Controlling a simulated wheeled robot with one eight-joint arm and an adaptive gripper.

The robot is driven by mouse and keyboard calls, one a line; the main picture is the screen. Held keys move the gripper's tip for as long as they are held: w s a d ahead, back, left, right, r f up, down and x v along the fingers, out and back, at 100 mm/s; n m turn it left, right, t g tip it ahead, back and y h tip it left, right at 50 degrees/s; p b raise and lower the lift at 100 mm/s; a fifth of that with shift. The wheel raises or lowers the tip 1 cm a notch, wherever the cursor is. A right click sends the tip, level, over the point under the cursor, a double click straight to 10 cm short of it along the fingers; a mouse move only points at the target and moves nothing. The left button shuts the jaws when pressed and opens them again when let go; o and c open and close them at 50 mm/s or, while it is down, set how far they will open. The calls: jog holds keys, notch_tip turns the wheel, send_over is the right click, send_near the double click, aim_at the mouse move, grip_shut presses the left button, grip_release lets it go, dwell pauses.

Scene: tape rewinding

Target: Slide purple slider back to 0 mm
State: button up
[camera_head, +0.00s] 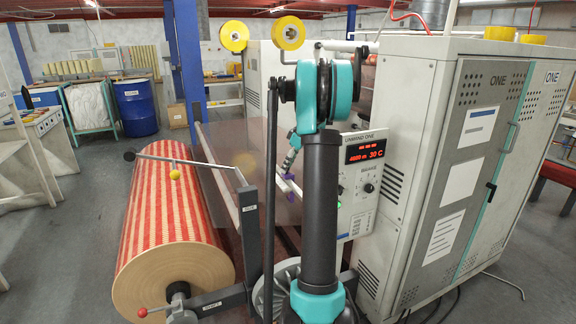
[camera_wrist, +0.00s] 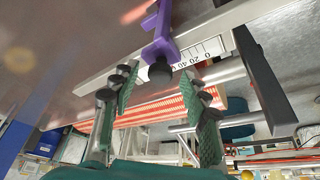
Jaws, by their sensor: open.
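The purple slider (camera_wrist: 161,38) sits on a metal rail with a white scale (camera_wrist: 207,49) in the wrist view. The scale's 0 is toward its right end, and the slider stands left of the visible numbers, beyond the 40 mark. A dark round knob (camera_wrist: 160,74) sticks out from the slider toward my gripper. My gripper (camera_wrist: 158,82) is open, its green-padded fingers on either side of the knob with visible gaps. In the head view the purple slider (camera_head: 290,197) is small, beside the front of the control panel, with my arm partly in front.
A control panel (camera_head: 362,170) with red digits stands right of the slider, against a large grey cabinet (camera_head: 480,150). A red-and-white striped roll (camera_head: 170,220) lies at the left. A dark bracket (camera_wrist: 262,80) stands just right of the scale in the wrist view.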

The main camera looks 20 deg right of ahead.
grip_shut()
dwell(0.3)
jog(key=s, duration=0.5)
jog(key=shift+d, duration=0.1)
grip_release()
jog(key=shift+w, duration=0.1)
